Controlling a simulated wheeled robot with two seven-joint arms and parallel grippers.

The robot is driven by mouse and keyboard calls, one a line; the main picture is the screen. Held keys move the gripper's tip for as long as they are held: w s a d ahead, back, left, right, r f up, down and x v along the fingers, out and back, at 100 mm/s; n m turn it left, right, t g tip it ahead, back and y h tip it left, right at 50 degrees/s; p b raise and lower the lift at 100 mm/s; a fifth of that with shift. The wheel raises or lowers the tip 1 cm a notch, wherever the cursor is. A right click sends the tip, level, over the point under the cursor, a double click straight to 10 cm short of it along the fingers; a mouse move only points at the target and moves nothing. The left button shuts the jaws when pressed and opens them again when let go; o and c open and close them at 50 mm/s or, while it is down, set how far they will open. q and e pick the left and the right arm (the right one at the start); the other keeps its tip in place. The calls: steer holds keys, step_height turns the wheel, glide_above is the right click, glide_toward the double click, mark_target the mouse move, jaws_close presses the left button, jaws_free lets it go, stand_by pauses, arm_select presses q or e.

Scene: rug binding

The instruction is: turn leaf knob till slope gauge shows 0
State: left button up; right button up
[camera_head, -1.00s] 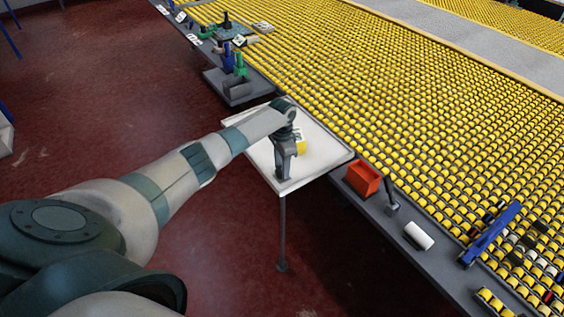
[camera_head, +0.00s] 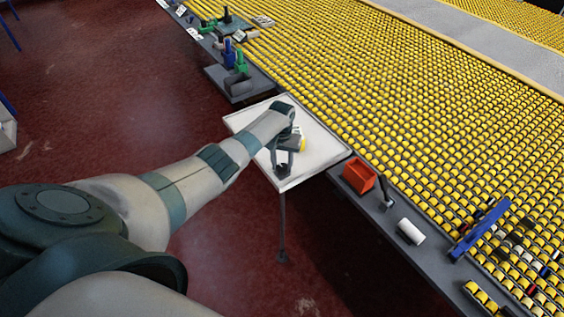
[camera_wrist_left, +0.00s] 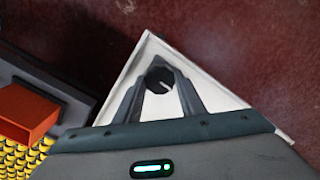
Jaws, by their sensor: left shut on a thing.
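The white leaf table (camera_head: 318,160) stands beside the roller bed on a thin leg. My left gripper (camera_head: 282,168) is over its near part. In the left wrist view the gripper (camera_wrist_left: 160,82) is shut on a dark round knob (camera_wrist_left: 158,75) with a white pointer line. The fingers hide the knob's sides. A small yellow thing (camera_head: 302,146) shows behind the gripper on the white leaf; I cannot tell whether it is the slope gauge, and no reading is legible. My right gripper is not in view.
An orange-red bin (camera_head: 359,176), a white roll (camera_head: 411,231) and a blue bar (camera_head: 480,229) are on the grey edge right of the leaf. Green and blue tools (camera_head: 235,55) stand at the upper left. The red floor left of the leaf is clear.

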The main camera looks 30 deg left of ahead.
mark_target(282, 167)
arm_select(q)
steer(key=shift+s+d+f+n, duration=0.1)
steer(key=shift+s+f+n, duration=0.15)
steer(key=shift+n, duration=0.25)
steer(key=o, duration=1)
steer(key=shift+o, duration=0.2)
steer(key=shift+w, duration=0.15)
steer(key=shift+r, duration=0.2)
step_height(282, 167, up, 17)
steer(key=b, duration=0.4)
steer(key=shift+a, duration=0.2)
